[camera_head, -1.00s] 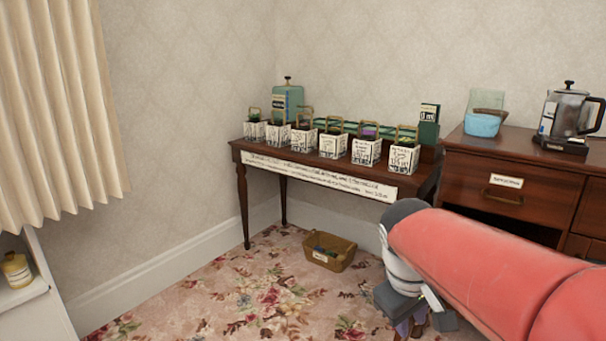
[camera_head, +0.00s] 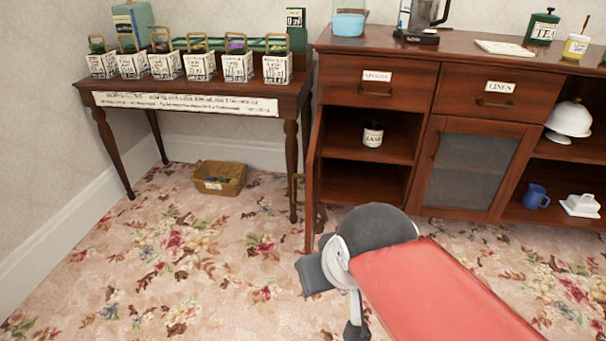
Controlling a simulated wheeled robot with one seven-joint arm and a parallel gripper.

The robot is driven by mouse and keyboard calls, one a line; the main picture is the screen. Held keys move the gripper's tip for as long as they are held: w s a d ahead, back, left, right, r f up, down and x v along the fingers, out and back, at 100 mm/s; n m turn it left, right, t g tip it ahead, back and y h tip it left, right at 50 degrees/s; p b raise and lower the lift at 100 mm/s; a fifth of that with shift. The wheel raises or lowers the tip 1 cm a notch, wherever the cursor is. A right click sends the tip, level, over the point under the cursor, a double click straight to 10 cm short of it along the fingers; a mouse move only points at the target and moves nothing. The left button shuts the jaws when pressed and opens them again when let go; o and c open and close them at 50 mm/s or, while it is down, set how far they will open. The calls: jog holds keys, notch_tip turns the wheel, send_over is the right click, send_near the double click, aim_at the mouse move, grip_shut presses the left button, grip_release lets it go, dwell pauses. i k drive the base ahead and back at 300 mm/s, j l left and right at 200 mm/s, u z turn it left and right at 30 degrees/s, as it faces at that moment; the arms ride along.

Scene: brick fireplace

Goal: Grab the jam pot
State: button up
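A small white pot with a dark label (camera_head: 373,135), which appears to read JAM, stands upright on the upper shelf of the open left compartment of the wooden sideboard (camera_head: 428,94). My red arm reaches in from the lower right. My gripper (camera_head: 335,306) hangs low over the carpet in front of the sideboard, well apart from the pot.
An open door (camera_head: 312,180) stands out at the compartment's left edge. A side table (camera_head: 200,106) with several plant boxes is at the left, with a basket (camera_head: 220,180) on the floor beneath. A glass-fronted cupboard (camera_head: 470,168) is right of the compartment. Carpet at the left front is clear.

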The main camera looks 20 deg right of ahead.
aim_at(372, 139)
jog(key=i+j+z, duration=0.1)
jog(key=j+z, duration=0.85)
jog(key=j, duration=0.25)
jog(key=k+l, duration=0.05)
